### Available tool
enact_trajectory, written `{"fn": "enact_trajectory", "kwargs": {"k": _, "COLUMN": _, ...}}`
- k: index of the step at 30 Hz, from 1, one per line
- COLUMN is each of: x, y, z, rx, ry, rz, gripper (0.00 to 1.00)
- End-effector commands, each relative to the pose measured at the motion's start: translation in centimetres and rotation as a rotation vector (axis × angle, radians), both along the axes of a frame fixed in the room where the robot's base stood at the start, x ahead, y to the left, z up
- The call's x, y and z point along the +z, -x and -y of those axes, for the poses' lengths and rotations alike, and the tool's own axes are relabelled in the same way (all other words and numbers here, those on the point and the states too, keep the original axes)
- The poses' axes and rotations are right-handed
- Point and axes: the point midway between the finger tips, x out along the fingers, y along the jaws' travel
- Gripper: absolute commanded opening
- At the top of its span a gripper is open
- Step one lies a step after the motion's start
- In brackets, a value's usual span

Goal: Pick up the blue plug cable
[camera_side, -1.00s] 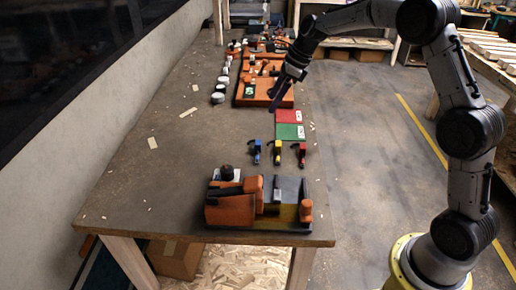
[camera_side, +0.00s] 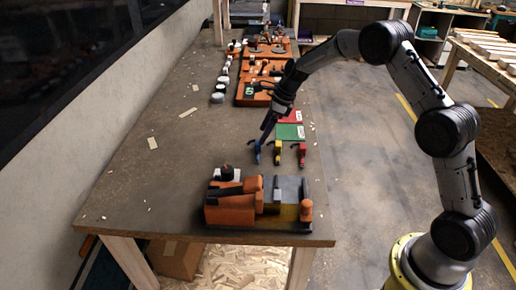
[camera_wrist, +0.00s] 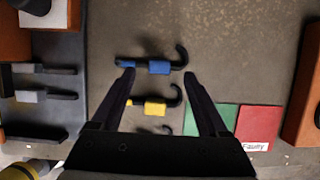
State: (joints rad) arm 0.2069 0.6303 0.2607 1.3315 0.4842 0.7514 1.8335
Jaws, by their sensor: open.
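The blue plug cable (camera_wrist: 159,67) lies on the table, a blue block on a black cable with a hooked end. It also shows in the side view (camera_side: 257,157). My gripper (camera_wrist: 159,74) is open, with its fingertips on either side of the blue plug cable in the wrist view. In the side view my gripper (camera_side: 262,139) is low over the plugs, close to the blue one. Whether the fingertips touch it, I cannot tell. The yellow plug cable (camera_wrist: 154,108) lies beside it, between the fingers lower in the picture. The red plug cable (camera_side: 301,153) lies to the right.
A green panel (camera_wrist: 216,119) and a red panel (camera_wrist: 259,125) marked "Faulty" lie near the plugs. An orange and grey fixture (camera_side: 236,209) stands at the table's front edge. More orange fixtures (camera_side: 262,91) stand farther back. The table's left side is mostly clear.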

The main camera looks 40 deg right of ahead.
Motion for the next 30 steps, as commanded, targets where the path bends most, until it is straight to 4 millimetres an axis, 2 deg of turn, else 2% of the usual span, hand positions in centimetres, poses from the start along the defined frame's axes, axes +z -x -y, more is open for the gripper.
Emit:
{"fn": "enact_trajectory", "kwargs": {"k": 7, "x": -3.4, "y": -0.9, "z": -0.9, "rx": 0.002, "ry": 0.000, "rz": -0.003, "gripper": 0.78}}
{"fn": "enact_trajectory", "kwargs": {"k": 15, "x": -3.6, "y": -1.1, "z": -1.0, "rx": 0.001, "ry": 0.000, "rz": 0.000, "gripper": 0.76}}
{"fn": "enact_trajectory", "kwargs": {"k": 27, "x": -3.6, "y": -1.1, "z": -1.0, "rx": 0.001, "ry": 0.001, "rz": 0.000, "gripper": 0.04}}
{"fn": "enact_trajectory", "kwargs": {"k": 28, "x": -3.6, "y": -1.1, "z": -1.0, "rx": 0.001, "ry": 0.001, "rz": 0.000, "gripper": 0.00}}
{"fn": "enact_trajectory", "kwargs": {"k": 30, "x": -3.6, "y": -1.1, "z": -1.0, "rx": 0.001, "ry": 0.000, "rz": 0.000, "gripper": 0.00}}
